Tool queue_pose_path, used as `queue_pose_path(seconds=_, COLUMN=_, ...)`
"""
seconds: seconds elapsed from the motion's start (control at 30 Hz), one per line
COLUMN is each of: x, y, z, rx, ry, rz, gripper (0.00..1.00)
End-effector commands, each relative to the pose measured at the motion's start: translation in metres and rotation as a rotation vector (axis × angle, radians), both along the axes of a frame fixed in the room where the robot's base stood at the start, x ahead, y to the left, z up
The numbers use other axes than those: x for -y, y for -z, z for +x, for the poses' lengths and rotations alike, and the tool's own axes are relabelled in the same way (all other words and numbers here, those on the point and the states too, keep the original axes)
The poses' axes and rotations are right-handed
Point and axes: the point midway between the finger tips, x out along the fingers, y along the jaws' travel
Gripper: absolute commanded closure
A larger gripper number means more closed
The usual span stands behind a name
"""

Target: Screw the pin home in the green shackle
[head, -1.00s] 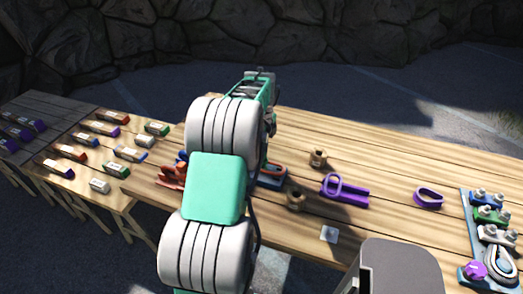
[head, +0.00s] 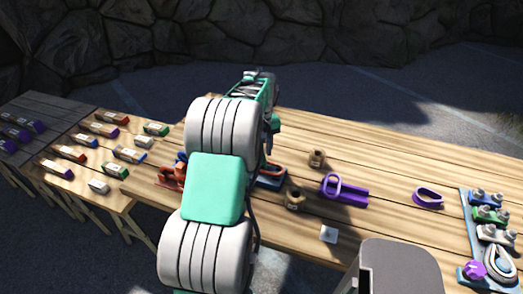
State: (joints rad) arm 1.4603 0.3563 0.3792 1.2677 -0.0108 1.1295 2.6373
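My arm fills the middle of the head view and bends over the wooden table. Its far end is mostly hidden behind its own links, and I cannot make out the gripper's fingers. A small dark-green piece shows at the arm's right edge, and I cannot tell whether it is part of my wrist or a held thing. A red fitting (head: 170,177) and a blue and red fitting (head: 271,177) show on either side of the arm.
Several labelled pieces cover the left table (head: 75,185).

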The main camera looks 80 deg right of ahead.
Motion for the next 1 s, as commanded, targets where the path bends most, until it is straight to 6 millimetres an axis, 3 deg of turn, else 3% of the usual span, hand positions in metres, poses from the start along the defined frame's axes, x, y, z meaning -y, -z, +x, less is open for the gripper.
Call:
queue_pose_path(seconds=0.4, x=0.000, y=-0.001, z=0.000, rx=0.000, ry=-0.002, rz=0.001, gripper=0.62)
queue_pose_path(seconds=0.83, x=0.000, y=-0.040, z=0.000, rx=0.000, ry=-0.002, rz=0.001, gripper=0.62)
queue_pose_path(seconds=1.0, x=-0.001, y=-0.045, z=0.000, rx=0.000, ry=-0.001, rz=0.002, gripper=0.62)
